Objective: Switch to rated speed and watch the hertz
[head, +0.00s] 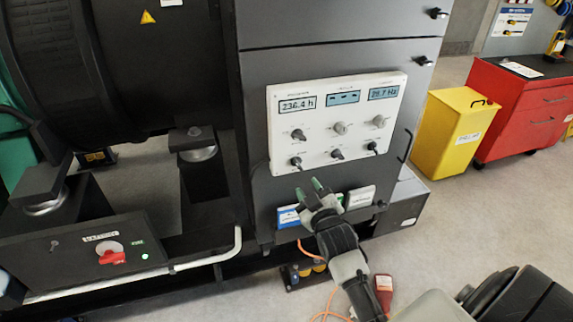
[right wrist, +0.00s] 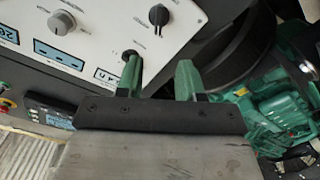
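In the head view the white control panel (head: 333,158) is upright on the black cabinet. Its right display (head: 383,94) reads about 28.7 Hz, the left display (head: 297,105) reads 236.4 h, and the middle display (head: 343,98) shows dashes. An upper row of knobs (head: 340,128) and a lower row of black switches (head: 337,154) sit below; their labels are too small to read. My right gripper (head: 312,188) is just below the panel, green fingers pointing up towards it. In the right wrist view its fingers (right wrist: 160,78) stand apart with nothing between them. My left gripper is out of view.
Small blue, green and white items (head: 360,196) are along the cabinet below the panel, beside my gripper.

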